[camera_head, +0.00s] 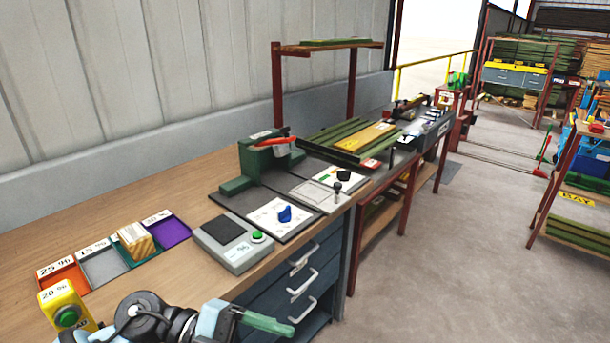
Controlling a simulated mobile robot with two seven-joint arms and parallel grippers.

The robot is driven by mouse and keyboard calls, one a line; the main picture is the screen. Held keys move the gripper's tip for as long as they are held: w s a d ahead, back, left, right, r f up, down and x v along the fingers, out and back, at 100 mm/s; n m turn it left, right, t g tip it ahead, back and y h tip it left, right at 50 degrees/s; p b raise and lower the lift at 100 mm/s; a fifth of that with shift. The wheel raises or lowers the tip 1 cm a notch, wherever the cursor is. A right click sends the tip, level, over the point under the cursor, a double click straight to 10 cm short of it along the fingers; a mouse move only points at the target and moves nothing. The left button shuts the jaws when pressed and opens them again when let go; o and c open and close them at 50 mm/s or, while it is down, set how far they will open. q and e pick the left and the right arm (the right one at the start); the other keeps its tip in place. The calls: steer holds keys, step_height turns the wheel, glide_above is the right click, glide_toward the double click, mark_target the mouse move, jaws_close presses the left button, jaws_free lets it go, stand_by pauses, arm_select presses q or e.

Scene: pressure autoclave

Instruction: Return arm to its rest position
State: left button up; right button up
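One of my arms, black and light blue, shows at the bottom edge, coming in from the lower left. I take its end to be my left gripper (240,318), low in front of the bench's near edge and drawers. A green, elongated piece (268,324) sticks out to the right from it. I cannot tell whether this is a finger or a held thing, nor whether the gripper is open or shut. The rest of this arm is cut off by the frame. My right gripper is not in view.
The wooden bench (190,187) carries labelled coloured trays, a wood block (136,243), a grey scale (232,243), a yellow button box (63,305) and a green press (241,165). Blue drawers (300,275) sit below. Open floor (455,265) lies to the right.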

arm_select(q)
steer(key=s+a+f+n+t+y+p, duration=0.1)
steer(key=a+f+n+t+y, duration=0.5)
steer(key=n+t, duration=0.5)
steer(key=s+a+f+n+t+y+p, duration=0.1)
steer(key=a+f+n+t+y+p, duration=0.15)
steer(key=f+n+t, duration=0.9)
steer(key=s+a+f+n+g+y, duration=0.2)
steer(key=s+f+g, duration=0.3)
steer(key=s, duration=0.4)
steer(key=s+a+f+n+g+y, duration=0.3)
steer(key=s+a+f+n+g, duration=0.1)
steer(key=s, duration=0.5)
step_height(320, 180, down, 2)
steer(key=shift+f+g, duration=0.15)
steer(key=shift+g, duration=0.4)
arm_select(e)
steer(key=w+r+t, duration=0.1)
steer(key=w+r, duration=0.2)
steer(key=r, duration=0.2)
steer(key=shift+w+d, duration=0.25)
arm_select(q)
steer(key=shift+a+y, duration=0.1)
steer(key=shift+y, duration=0.15)
